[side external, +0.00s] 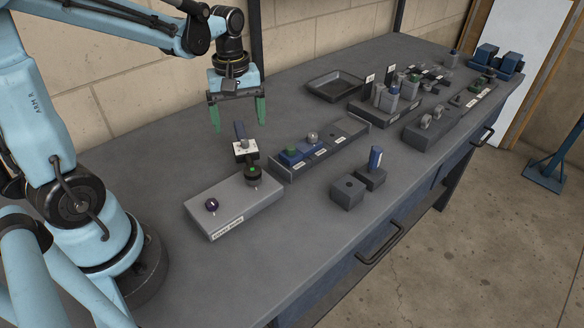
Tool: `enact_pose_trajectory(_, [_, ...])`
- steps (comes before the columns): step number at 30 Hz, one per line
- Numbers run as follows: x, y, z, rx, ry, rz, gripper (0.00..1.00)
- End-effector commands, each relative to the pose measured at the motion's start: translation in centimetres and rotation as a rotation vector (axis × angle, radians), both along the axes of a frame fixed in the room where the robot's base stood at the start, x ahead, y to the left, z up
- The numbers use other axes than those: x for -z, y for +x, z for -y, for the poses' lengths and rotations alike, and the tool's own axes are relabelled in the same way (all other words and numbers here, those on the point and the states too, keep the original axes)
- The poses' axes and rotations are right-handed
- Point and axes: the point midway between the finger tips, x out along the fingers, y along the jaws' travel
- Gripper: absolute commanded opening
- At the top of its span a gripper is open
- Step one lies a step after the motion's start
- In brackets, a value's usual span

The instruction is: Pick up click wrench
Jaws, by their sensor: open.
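No item carries a readable click wrench label, so I cannot tell for certain which one it is. One candidate is a blue upright handle (375,158) standing in a small dark block at the front middle. My gripper is open and empty, with two green fingers pointing down and wide apart. It hangs above the bench near the back wall.
A grey labelled box (232,208) with a dark knob stands at the front left. A long dark tray (318,150) holds small blocks. A shallow empty tray (335,86) lies behind. Crowded fixtures (388,100) fill the right. Bare bench (140,150) lies left of the gripper.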

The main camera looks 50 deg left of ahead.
Motion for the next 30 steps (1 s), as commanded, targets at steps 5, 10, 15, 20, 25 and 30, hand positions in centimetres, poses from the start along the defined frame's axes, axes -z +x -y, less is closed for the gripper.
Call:
enact_pose_trajectory(5, [1.0, 0.0, 0.0, 0.001, 0.000, 0.000, 0.87])
enact_pose_trajectory(10, [2.0, 0.1, 0.1, 0.002, 0.000, 0.000, 0.87])
enact_pose_trajectory(15, [4.1, 0.5, 0.4, 0.003, 0.000, 0.000, 0.87])
enact_pose_trajectory(20, [5.6, 0.4, 0.4, 0.002, 0.000, 0.001, 0.87])
enact_pose_trajectory(25, [6.2, 0.4, 0.4, 0.002, -0.001, 0.002, 0.87])
enact_pose_trajectory(30, [6.2, 0.4, 0.4, 0.002, -0.001, 0.002, 0.87])
